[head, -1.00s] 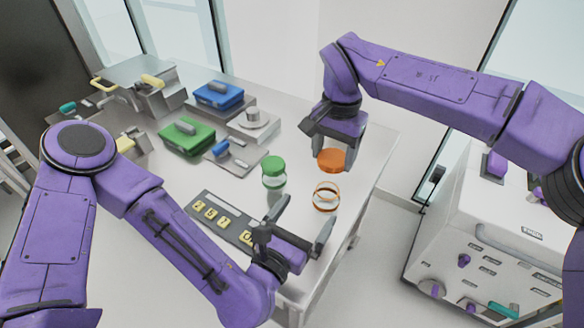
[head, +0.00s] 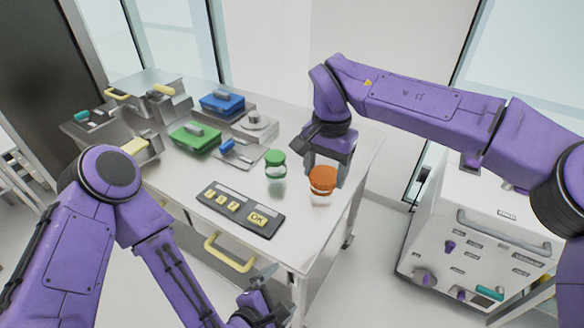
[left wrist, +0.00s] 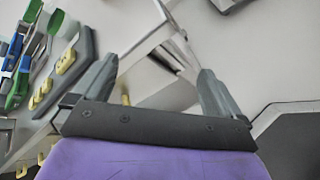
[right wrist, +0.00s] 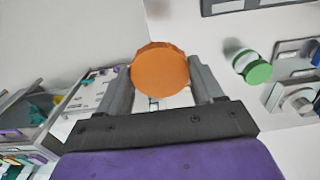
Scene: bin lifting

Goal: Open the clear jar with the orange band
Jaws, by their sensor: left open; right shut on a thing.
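The orange lid (head: 323,178) is between the fingers of my right gripper (head: 326,172), which is shut on it. The right wrist view also shows the round orange lid (right wrist: 160,70). The pale, clear jar body (head: 320,198) shows faintly just under the lid near the table's right edge; I cannot tell whether the lid rests on it or is just above. My left gripper (head: 272,292) is open and empty, low in front of the table's front edge; the left wrist view shows nothing between its fingers (left wrist: 155,75).
A clear jar with a green lid (head: 275,158) stands left of the orange lid. A keypad panel (head: 240,208) lies near the front edge. Green (head: 195,139) and blue (head: 222,103) boxes stand farther back. A white cabinet (head: 480,230) stands to the right.

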